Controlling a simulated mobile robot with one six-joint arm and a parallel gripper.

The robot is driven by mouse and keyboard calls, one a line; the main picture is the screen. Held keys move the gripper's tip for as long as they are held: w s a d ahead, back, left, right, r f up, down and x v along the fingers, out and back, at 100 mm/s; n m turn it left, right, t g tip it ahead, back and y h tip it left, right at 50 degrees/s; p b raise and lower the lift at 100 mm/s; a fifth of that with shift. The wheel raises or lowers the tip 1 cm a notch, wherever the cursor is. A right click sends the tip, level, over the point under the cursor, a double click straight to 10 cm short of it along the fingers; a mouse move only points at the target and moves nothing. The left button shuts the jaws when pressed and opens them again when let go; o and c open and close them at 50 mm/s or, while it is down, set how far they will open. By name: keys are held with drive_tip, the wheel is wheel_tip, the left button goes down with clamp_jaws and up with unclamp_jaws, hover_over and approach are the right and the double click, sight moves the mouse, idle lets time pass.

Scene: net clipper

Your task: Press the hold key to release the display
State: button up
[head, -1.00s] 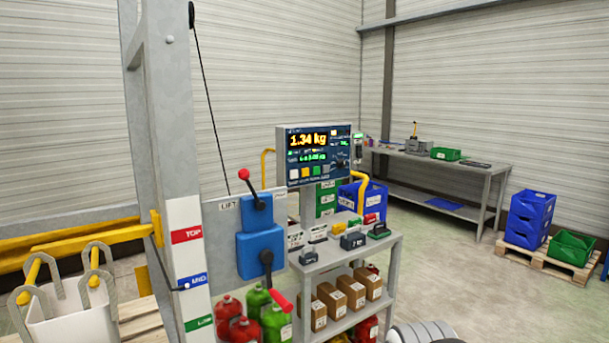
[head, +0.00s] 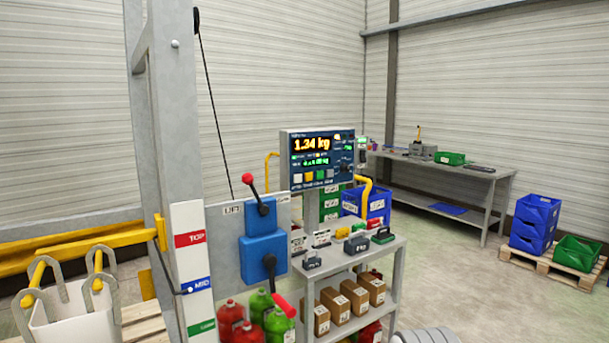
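The display unit (head: 319,160) is a dark blue panel on a post behind the trolley. It reads 1.34 kg in orange, with smaller green text below. A row of small keys (head: 315,176) runs along its lower part, in white, orange, green and grey. Their labels are too small to read, so I cannot tell which is the hold key. My gripper is not clearly visible; only a grey rounded part (head: 427,336) shows at the bottom edge.
A grey trolley (head: 398,246) carries small weights on top and brown boxes below. A blue lever box (head: 263,254) with red-knobbed levers stands left of it, beside a grey column (head: 172,130). Red and green bottles stand below. Open floor (head: 450,270) lies to the right.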

drive_tip(key=shift+c, duration=0.5)
clamp_jaws()
idle(1.3)
